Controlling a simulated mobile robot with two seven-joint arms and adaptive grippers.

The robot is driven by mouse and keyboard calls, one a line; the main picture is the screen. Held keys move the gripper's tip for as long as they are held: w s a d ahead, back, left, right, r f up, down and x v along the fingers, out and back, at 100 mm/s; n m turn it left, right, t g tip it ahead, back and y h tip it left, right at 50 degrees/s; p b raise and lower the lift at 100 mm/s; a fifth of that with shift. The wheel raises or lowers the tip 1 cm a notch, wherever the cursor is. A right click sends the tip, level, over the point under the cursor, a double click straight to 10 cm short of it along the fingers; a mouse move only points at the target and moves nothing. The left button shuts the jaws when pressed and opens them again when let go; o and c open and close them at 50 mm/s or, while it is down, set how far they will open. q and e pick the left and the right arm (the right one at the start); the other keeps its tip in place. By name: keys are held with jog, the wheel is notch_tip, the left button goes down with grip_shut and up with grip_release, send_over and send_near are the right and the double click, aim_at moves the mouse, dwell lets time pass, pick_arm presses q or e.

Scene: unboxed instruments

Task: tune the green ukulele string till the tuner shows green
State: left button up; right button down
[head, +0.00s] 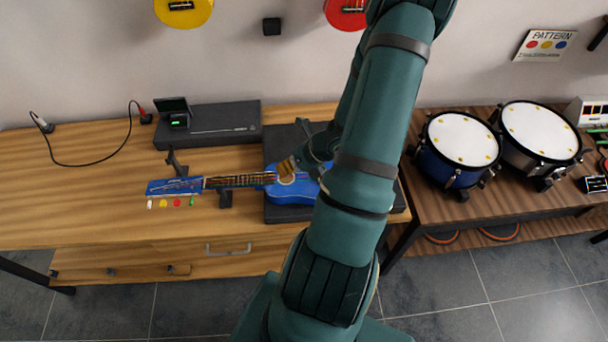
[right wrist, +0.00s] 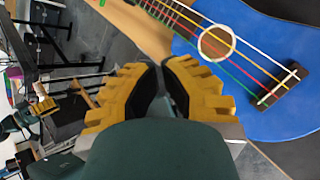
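The blue ukulele (head: 290,192) lies on the wooden bench, its neck pointing left and its headstock (head: 158,187) at the left end. White, yellow, red and green pegs line the headstock's near edge; the green peg (head: 192,201) is rightmost. The green string (right wrist: 228,68) shows in the right wrist view. A small black tuner (head: 179,122) behind the neck has a small green patch on its face. My right gripper (head: 285,166) is over the body near the sound hole; its yellow fingers (right wrist: 162,68) look closed together, holding nothing visible.
A stand (head: 225,198) supports the neck. Drums (head: 462,140) stand on a separate table at right. The bench's left part is mostly clear.

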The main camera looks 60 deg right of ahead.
aim_at(304, 180)
jog(key=d+r+m, duration=0.1)
jog(key=s+d+m+h, duration=0.1)
jog(key=d+r+m+t, duration=0.1)
jog(key=d, duration=0.1)
jog(key=shift+s+r+h, duration=0.3)
jog(key=shift+f, duration=0.15)
notch_tip(304, 180, down, 8)
jog(key=b, duration=0.7)
jog(key=shift+f+b, duration=0.3)
jog(key=shift+f, duration=0.1)
dwell(0.8)
jog(key=shift+f+b, duration=0.3)
